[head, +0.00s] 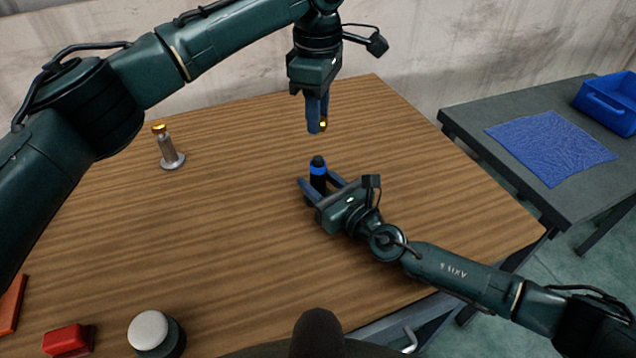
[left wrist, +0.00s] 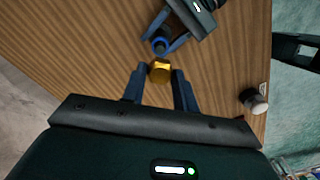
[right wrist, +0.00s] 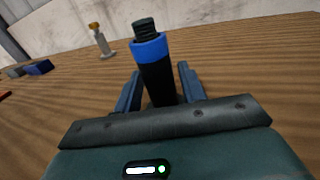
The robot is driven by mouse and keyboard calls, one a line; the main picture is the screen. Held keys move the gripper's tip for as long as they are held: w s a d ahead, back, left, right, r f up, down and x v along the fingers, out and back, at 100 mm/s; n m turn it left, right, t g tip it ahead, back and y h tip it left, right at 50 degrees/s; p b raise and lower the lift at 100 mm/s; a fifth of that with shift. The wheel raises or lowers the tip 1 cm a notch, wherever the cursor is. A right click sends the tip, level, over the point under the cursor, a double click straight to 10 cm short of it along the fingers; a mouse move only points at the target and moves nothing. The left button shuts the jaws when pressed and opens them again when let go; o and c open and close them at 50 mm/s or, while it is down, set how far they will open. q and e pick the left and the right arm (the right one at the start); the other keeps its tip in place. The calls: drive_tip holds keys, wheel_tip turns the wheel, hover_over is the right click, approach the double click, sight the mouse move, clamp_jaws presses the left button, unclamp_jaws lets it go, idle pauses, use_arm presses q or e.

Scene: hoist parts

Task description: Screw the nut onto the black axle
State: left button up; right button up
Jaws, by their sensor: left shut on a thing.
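The gold nut (left wrist: 160,71) is held between the fingertips of my left gripper (left wrist: 160,75). In the head view this gripper (head: 318,129) points down, above the black axle, and the nut (head: 323,125) is mostly hidden by the fingers. The black axle (head: 318,181) stands upright on the table, with a blue band and a threaded black top. It also shows in the right wrist view (right wrist: 158,82). My right gripper (head: 319,186) is low at the table, with its open fingers on either side of the axle. The nut and the axle are apart.
A silver post with a gold top (head: 169,150) stands on the wooden table (head: 230,230) at the left. A white-topped button (head: 150,332) and a red block (head: 67,340) are near the front. A side table (head: 480,125) holds a blue cloth (head: 552,147) and bin (head: 608,105).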

clamp_jaws()
use_arm(q)
hover_over(318, 158)
drive_tip(key=shift+f, duration=2.5)
drive_tip(key=shift+f, duration=0.85)
drive_tip(key=shift+f, duration=0.6)
